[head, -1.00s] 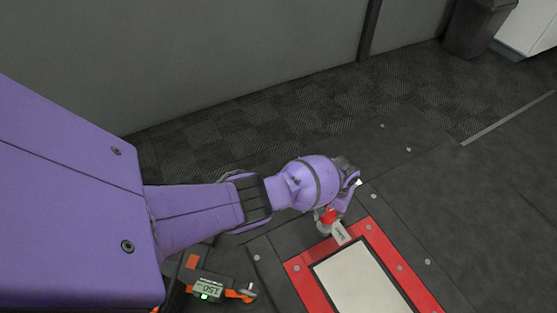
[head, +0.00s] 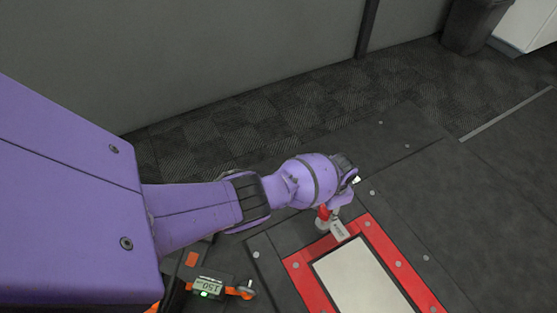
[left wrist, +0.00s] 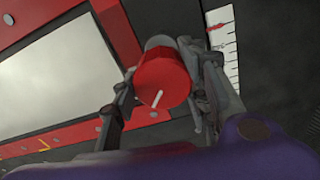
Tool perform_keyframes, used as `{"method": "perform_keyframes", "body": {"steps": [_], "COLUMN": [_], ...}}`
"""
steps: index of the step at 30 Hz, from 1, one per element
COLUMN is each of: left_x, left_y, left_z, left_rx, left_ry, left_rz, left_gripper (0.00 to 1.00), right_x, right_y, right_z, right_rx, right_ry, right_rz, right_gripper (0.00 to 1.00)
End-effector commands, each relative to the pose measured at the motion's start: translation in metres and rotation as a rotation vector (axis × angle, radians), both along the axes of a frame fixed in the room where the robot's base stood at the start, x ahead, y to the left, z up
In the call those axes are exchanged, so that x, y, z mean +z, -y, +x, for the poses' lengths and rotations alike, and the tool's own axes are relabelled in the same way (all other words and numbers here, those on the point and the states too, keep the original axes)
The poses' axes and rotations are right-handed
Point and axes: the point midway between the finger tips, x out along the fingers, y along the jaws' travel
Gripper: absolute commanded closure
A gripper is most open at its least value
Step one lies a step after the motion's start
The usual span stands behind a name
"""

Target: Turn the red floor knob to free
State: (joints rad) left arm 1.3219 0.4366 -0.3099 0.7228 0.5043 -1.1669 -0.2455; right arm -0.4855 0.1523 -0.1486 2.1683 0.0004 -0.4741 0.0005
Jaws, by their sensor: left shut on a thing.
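The red floor knob (left wrist: 163,80) shows large in the left wrist view, a red cylinder with a white pointer line on its face, on a grey base. In the head view the knob (head: 323,212) is a small red spot by the corner of the red-framed plate. My left gripper (left wrist: 160,88) is shut on the knob, with a dark finger on each side of it. In the head view the left gripper (head: 335,203) is partly hidden by its own wrist. My right gripper is in neither view.
A red frame (head: 386,246) around a pale plate (head: 360,280) lies flush in the dark floor. An orange device with a display reading 150 (head: 207,286) stands at lower left. A dark bin (head: 470,25) stands far back.

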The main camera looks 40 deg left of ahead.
Motion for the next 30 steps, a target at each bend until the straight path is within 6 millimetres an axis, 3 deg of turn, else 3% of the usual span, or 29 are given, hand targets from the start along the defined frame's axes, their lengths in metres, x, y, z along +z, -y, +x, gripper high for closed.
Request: {"method": "perform_keyframes", "body": {"steps": [17,18,21,30], "left_x": [0.003,0.003,0.003,0.003], "left_y": [0.007,0.007,0.007,0.004], "left_z": [0.004,0.004,0.004,0.003], "left_rx": [-0.039,-0.039,-0.039,-0.037], "left_ry": [0.007,0.007,0.007,0.005], "left_rz": [-0.010,-0.010,-0.010,-0.005], "left_gripper": [0.84,0.57,0.44,0.41], "right_x": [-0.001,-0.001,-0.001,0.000], "right_y": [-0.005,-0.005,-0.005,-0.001], "right_z": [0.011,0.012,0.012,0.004], "right_rx": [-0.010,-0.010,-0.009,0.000], "right_ry": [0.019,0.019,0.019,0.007], "right_rz": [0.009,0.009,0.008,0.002], "right_gripper": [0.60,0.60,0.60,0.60]}}
